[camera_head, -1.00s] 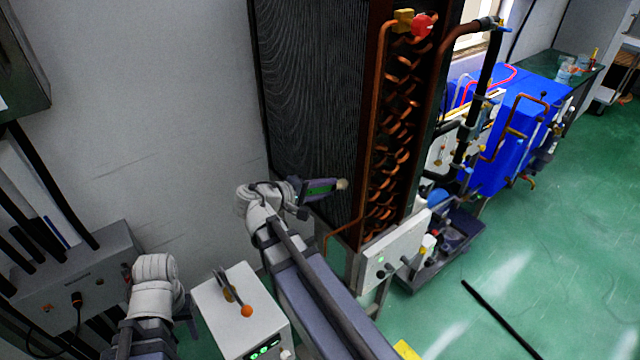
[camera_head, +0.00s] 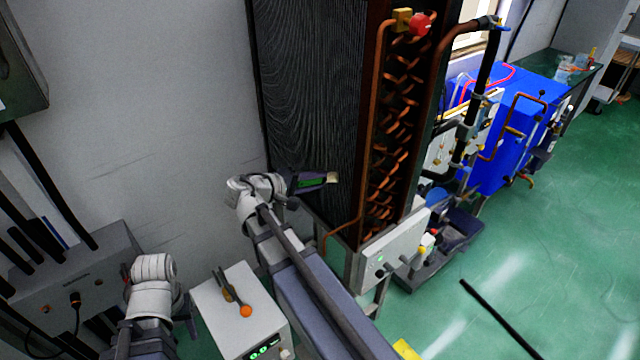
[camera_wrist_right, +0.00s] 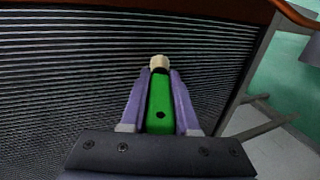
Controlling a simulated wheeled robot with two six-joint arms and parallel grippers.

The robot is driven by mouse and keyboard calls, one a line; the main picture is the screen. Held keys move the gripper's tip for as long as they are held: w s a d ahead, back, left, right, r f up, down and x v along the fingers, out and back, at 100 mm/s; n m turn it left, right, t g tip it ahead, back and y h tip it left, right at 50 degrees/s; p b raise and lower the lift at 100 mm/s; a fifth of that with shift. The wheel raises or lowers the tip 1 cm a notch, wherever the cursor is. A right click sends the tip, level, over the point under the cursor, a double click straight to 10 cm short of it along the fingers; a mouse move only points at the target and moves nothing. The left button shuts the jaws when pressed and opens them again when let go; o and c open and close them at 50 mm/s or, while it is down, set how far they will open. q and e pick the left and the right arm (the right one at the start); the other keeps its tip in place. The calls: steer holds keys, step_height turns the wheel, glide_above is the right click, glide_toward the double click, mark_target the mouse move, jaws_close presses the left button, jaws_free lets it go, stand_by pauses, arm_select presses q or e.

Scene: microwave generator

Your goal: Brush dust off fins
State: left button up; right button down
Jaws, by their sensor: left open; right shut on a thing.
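A brush with a green handle (camera_wrist_right: 160,105) and a cream tip (camera_wrist_right: 159,62) is held in my right gripper (camera_wrist_right: 160,85), between its two purple fingers. In the head view the brush tip (camera_head: 332,178) points right, in front of the lower part of the dark finned face (camera_head: 310,90) of a tall coil unit. The right wrist view shows the fins (camera_wrist_right: 60,80) as close parallel lines behind the brush. I cannot tell whether the bristles touch them. My left gripper (camera_head: 190,308) is low at the left, beside a white box, mostly hidden by its wrist, and holds nothing visible.
Copper bends (camera_head: 392,130) run up the unit's right side. A white control box (camera_head: 395,247) is at its base. The white box (camera_head: 240,312) with a green display and an orange knob (camera_head: 246,311) stands near my left arm. Green floor is open at right.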

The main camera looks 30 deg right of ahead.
steer(key=shift+w, duration=0.1)
steer(key=w, duration=0.3)
steer(key=shift+w, duration=0.25)
steer(key=a, duration=0.6)
steer(key=shift+s, duration=0.3)
steer(key=shift+a, duration=0.1)
stand_by(0.4)
steer(key=a, duration=0.3)
steer(key=shift+s, duration=0.1)
steer(key=shift+d, duration=0.2)
stand_by(0.4)
